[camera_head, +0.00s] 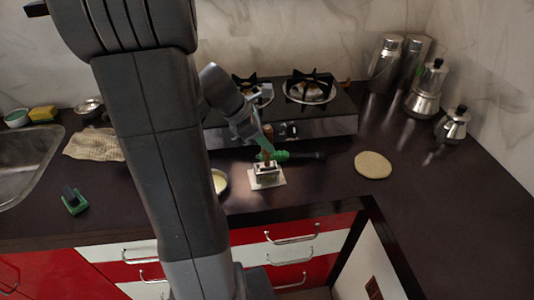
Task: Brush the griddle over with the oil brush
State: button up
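My gripper (262,143) is over the counter in front of the stove, its fingers beside an upright brown handle (267,133). I cannot tell whether they are closed on it. The handle rises above a small metal block or holder (266,170) on a pale square base; whether it belongs to the oil brush is unclear. A green-ended thing with a dark handle (307,155) lies just behind the holder. A bowl with pale yellow content (220,181) is partly hidden by my arm. I cannot pick out a griddle for certain.
The two-burner stove (330,125) stands behind. A round beige disc (373,165) lies to the right, with metal pots (427,90) farther back. A cloth (94,145), a green-based item (75,201) and the sink (27,160) are at left. The right counter is clear.

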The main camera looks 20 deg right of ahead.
aim_at(265, 128)
grip_shut()
jog(key=shift+r, duration=0.15)
jog(key=shift+r+p, duration=0.9)
jog(key=shift+p, duration=0.15)
jog(key=shift+r+p, duration=2.4)
jog(key=shift+r, duration=0.2)
